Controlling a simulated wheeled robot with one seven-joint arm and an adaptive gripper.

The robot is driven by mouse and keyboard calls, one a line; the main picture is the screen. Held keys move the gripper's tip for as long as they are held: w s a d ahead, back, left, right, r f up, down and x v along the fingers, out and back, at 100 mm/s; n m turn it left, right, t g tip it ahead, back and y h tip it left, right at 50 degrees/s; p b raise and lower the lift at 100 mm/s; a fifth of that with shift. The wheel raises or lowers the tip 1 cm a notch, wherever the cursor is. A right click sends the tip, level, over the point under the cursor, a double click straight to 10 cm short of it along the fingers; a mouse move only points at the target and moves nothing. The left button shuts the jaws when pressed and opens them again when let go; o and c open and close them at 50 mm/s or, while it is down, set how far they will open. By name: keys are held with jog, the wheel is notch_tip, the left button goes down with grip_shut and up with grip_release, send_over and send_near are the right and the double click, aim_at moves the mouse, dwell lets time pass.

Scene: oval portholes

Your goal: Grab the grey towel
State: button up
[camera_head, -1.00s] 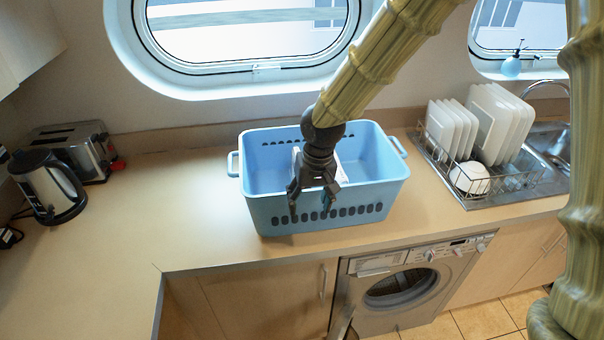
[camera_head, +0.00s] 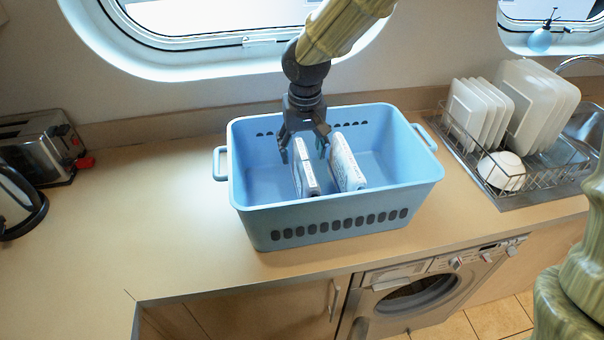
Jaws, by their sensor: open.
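A blue plastic basket (camera_head: 338,232) stands on the counter. Two upright, thin, pale grey-white folded-looking items stand side by side in it, the left one (camera_head: 306,180) and the right one (camera_head: 347,165). I cannot tell surely whether either is the grey towel. My gripper (camera_head: 304,152) is open and points down into the basket. Its fingers are spread to either side of the left item's top, with the right finger near the gap between the two. Nothing is visibly held, and contact cannot be told.
A dish rack (camera_head: 535,172) with white plates and a bowl (camera_head: 502,170) stands right of the basket by the sink. A toaster (camera_head: 42,148) and a kettle (camera_head: 18,203) are at the left. The counter (camera_head: 140,215) between them and the basket is clear. A washing machine (camera_head: 425,290) is below.

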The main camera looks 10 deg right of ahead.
aim_at(304, 163)
jog(key=shift+s+d+f, duration=0.1)
jog(key=shift+f, duration=0.45)
jog(key=f, duration=0.2)
jog(key=f+p, duration=0.1)
jog(key=shift+w+d+f, duration=0.1)
jog(key=shift+w+f, duration=0.3)
jog(key=shift+s+f+p, duration=0.15)
jog(key=shift+f+p, duration=0.1)
jog(key=shift+p, duration=0.05)
jog(key=f, duration=0.1)
jog(key=f+p, duration=0.1)
jog(key=f, duration=0.1)
jog(key=shift+w+d+f+p, duration=0.25)
jog(key=shift+w+d+p, duration=0.05)
jog(key=shift+w+d, duration=0.05)
jog(key=shift+w+f, duration=0.1)
jog(key=shift+f, duration=0.6)
jog(key=shift+c, duration=0.5)
jog(key=c, duration=1.2)
jog(key=shift+r, duration=0.15)
